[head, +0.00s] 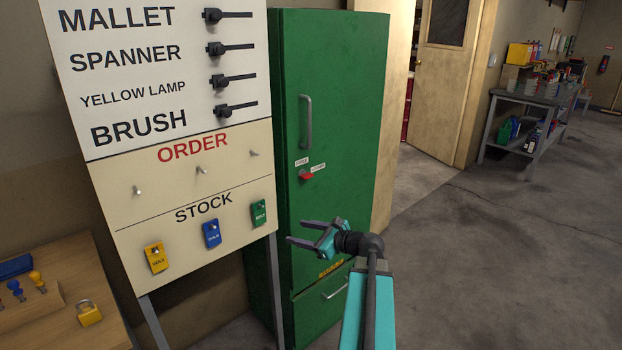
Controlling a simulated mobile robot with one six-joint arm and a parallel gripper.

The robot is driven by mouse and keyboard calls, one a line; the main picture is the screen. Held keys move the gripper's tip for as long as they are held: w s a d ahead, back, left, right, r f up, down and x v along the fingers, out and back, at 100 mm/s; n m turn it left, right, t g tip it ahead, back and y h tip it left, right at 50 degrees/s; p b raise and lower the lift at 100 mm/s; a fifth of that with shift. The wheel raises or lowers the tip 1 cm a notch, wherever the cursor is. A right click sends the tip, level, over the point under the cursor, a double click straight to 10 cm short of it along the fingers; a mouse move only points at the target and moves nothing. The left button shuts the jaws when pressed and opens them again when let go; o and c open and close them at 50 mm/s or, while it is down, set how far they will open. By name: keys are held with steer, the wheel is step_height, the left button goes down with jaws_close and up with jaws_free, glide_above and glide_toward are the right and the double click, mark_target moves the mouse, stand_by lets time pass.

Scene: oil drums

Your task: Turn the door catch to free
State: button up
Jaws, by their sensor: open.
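The door catch (306,175) is a small red lever on the front of the green cabinet (345,105), below its grey vertical handle (306,122). The lever points roughly to the right. Two small white labels sit by it, one above on the left and one on the right (318,168); their words are too small to read. The cabinet door looks closed. My gripper (296,232) is open and empty, below the catch and apart from it. Its fingers point left in the head view.
A board (160,180) with black levers, hooks and hanging tags stands left of the cabinet. A wooden table (60,318) with a yellow padlock (89,313) is at the lower left. An open doorway and a workbench (530,100) are at the right. The floor (480,260) there is clear.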

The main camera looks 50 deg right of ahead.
mark_target(309, 177)
steer(key=s+d+r+m+t+h, duration=0.3)
steer(key=s+d+r, duration=0.4)
steer(key=d+r, duration=0.3)
step_height(309, 177, up, 3)
steer(key=shift+r+m, duration=0.15)
steer(key=shift+m, duration=0.75)
steer(key=w+p, duration=0.1)
steer(key=w, duration=0.8)
steer(key=w+d+p, duration=0.1)
steer(key=w, duration=0.3)
steer(key=shift+w+p, duration=0.35)
steer(key=c, duration=1.1)
